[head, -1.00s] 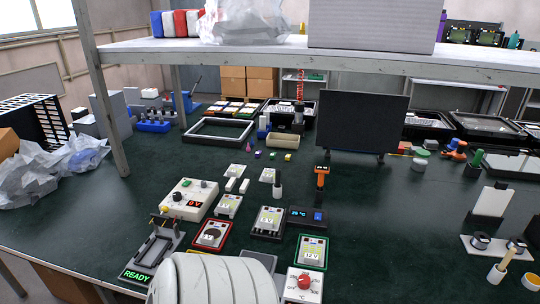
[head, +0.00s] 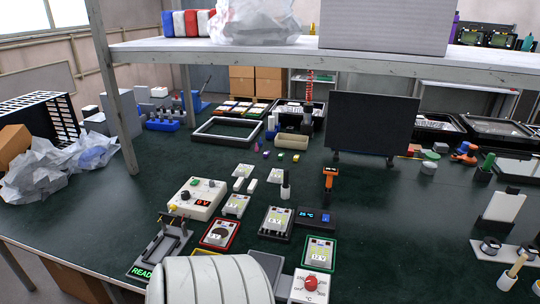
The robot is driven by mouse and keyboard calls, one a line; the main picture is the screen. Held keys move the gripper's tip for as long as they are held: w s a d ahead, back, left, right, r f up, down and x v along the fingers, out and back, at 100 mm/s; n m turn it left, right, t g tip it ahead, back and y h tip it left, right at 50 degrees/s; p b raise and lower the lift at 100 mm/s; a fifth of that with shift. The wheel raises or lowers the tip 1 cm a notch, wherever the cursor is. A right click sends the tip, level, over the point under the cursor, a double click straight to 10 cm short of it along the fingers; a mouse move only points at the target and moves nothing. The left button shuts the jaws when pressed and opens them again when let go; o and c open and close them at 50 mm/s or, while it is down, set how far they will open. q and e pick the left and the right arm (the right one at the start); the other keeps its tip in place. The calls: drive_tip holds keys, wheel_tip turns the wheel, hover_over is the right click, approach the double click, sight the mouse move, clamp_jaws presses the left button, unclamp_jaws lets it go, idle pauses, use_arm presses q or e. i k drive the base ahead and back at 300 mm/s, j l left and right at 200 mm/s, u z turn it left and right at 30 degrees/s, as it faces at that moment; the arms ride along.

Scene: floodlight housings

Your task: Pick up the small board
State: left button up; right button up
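Several small boards lie on the dark green table, and I cannot tell for certain which one is the small board. Two small plain white plates, a left one (head: 242,171) and a right one (head: 276,175), lie flat near the middle. Nearer are larger units with displays: one on a red-edged mat (head: 221,234), one on a dark mat (head: 277,221) and one on a green-edged mat (head: 319,254). Neither of my grippers shows. A ribbed white part of my own body covers the bottom centre and hides the table there.
A black fixture marked READY (head: 160,251) stands at front left beside a cream supply box (head: 196,198). A black screen (head: 373,125) stands at the back. A shelf post (head: 118,90) rises at left, near crumpled plastic (head: 55,168). Table at centre right is clear.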

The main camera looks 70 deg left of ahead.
sight(278, 218)
drive_tip(key=u, duration=1.65)
drive_tip(key=i+u, duration=0.35)
drive_tip(key=i+l+u, duration=0.15)
drive_tip(key=u, duration=0.2)
drive_tip(key=k+l+z, duration=0.1)
drive_tip(key=l, duration=0.2)
drive_tip(key=k+l, duration=0.2)
drive_tip(key=k+l+z, duration=0.15)
drive_tip(key=l, duration=0.25)
drive_tip(key=k+l+z, duration=0.1)
drive_tip(key=l, duration=0.25)
